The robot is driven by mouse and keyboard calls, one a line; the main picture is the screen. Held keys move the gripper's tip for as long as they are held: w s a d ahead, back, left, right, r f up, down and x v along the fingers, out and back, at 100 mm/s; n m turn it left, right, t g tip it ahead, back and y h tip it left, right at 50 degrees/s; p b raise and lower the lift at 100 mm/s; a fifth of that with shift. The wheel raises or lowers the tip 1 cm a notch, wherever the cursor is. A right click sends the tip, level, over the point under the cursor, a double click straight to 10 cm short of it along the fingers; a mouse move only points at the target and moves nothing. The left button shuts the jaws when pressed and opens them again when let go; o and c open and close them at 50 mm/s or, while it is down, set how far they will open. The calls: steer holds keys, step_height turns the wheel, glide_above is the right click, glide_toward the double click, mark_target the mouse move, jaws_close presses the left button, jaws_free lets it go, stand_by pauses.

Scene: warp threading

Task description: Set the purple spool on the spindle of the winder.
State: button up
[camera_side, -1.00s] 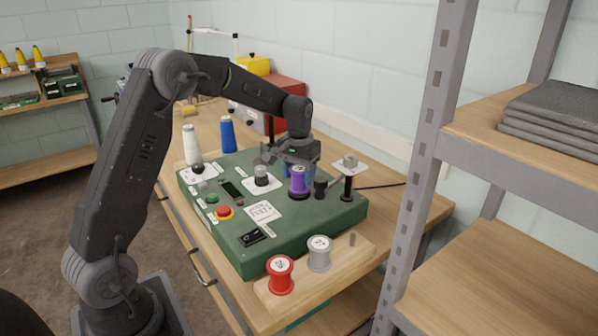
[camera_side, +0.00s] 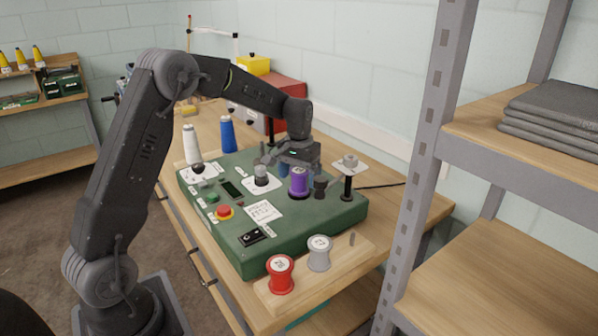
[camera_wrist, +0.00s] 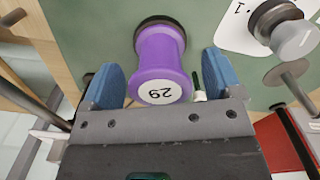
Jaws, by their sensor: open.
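The purple spool (camera_side: 299,181) stands upright on a dark round base on top of the green winder (camera_side: 287,229). In the wrist view the purple spool (camera_wrist: 161,62) shows its white label marked 29, and its far end meets the dark disc (camera_wrist: 158,22). The spindle inside the spool is hidden.
A red spool (camera_side: 280,275) and a grey spool (camera_side: 319,253) stand on a wooden board in front. A black post with a white plate (camera_side: 350,165) rises right of the purple spool. White (camera_side: 192,145) and blue (camera_side: 228,134) cones stand behind the winder.

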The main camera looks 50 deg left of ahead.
step_height(320, 180, up, 14)
steer(key=s+d+r+m+t, duration=0.25)
steer(key=s+d+r, duration=0.25)
steer(key=s+d, duration=0.55)
steer(key=s+d+f+m+t, duration=0.1)
steer(key=s+d+f, duration=0.2)
steer(key=s, duration=0.5)
steer(key=s+d+f+m+t, duration=0.1)
steer(key=s+d+f+t, duration=0.1)
steer(key=s, duration=0.6)
steer(key=shift+d+f, duration=0.7)
